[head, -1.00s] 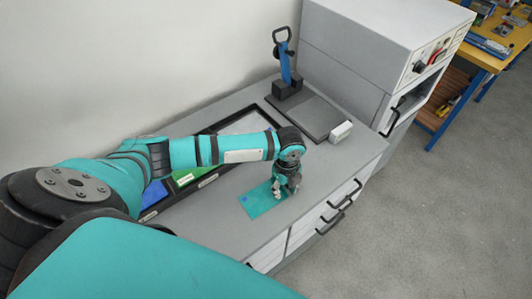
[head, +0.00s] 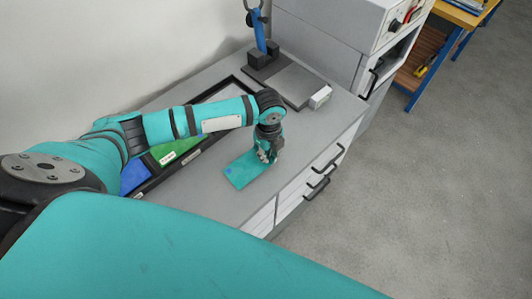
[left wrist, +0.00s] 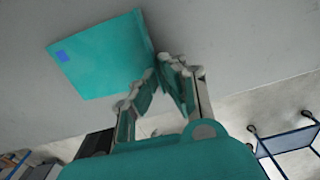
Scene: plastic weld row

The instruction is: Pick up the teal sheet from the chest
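The teal sheet (head: 243,171) is a thin, flat rectangle with a small blue mark near one corner. It is at the grey top of the chest (head: 205,203), near the front edge. My left gripper (head: 266,158) points down at the sheet's right end. In the left wrist view the fingertips (left wrist: 157,70) come together at the near corner of the sheet (left wrist: 100,60), apparently pinching it. A dark shadow lies beside the sheet; whether it is clear of the top, I cannot tell. My right gripper is not in view.
A press with a blue handle (head: 260,40) and a small white block (head: 320,97) stand farther back, next to a grey cabinet (head: 330,35). Drawer handles (head: 318,187) stick out in front.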

